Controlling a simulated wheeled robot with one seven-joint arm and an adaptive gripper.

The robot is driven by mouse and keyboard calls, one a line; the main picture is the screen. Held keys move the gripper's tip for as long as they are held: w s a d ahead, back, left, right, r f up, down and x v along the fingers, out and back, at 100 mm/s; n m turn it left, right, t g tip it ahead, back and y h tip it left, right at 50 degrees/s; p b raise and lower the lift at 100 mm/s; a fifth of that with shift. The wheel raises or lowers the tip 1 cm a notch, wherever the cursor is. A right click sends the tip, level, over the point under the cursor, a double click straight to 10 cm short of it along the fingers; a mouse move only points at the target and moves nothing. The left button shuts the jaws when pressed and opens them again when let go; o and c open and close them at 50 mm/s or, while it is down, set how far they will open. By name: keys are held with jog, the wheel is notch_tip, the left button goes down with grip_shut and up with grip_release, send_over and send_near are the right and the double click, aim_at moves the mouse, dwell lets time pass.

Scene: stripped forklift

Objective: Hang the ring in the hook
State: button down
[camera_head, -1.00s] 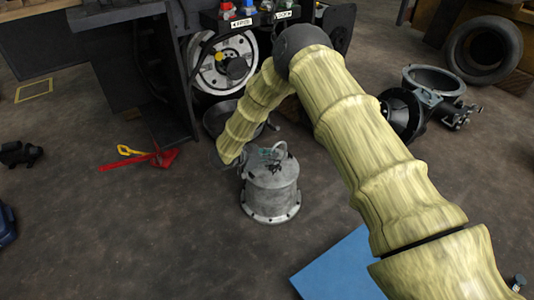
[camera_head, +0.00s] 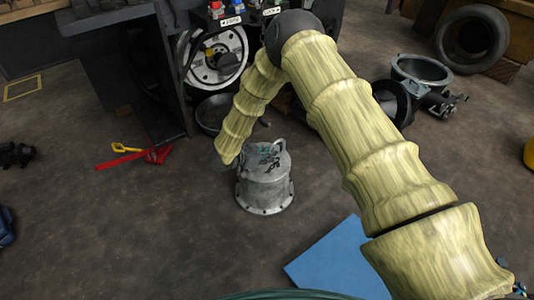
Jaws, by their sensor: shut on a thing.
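My arm reaches over from the right and bends down to the grey metal canister (camera_head: 264,190) on the floor. My gripper (camera_head: 267,157), small and dark with teal parts, is at the canister's lid, shut and partly hidden by the wrist. A thin grey loop (camera_head: 281,147), apparently the ring, stands up beside the fingers at the top of the canister. Whether it touches the lid is too small to tell. I cannot make out a hook.
The black forklift frame (camera_head: 130,90) with a pale wheel (camera_head: 215,57) stands behind. A red tool (camera_head: 150,156) lies left and a blue sheet (camera_head: 335,265) lies front right. Grey machine parts (camera_head: 422,78) and a tyre (camera_head: 474,38) stand at back right. Floor around the canister is mostly clear.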

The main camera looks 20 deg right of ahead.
jog(key=shift+r, duration=0.1)
notch_tip(320, 180, up, 8)
jog(key=p, duration=0.6)
jog(key=shift+f, duration=0.25)
dwell(0.3)
jog(key=shift+w, duration=0.1)
jog(key=w+a+b, duration=0.1)
jog(key=w+a, duration=0.1)
jog(key=w, duration=0.5)
jog(key=shift+w+a+f, duration=0.15)
jog(key=shift+a+f, duration=0.05)
jog(key=shift+a, duration=0.15)
dwell(0.6)
jog(key=shift+w+a+f+b, duration=0.1)
jog(key=shift+w+f+b, duration=0.2)
jog(key=shift+f, duration=0.25)
jog(key=shift+w+a+f+b, duration=0.1)
jog(key=shift+w+f+b, duration=0.05)
jog(key=shift+f+b, duration=0.3)
jog(key=shift+f, duration=0.15)
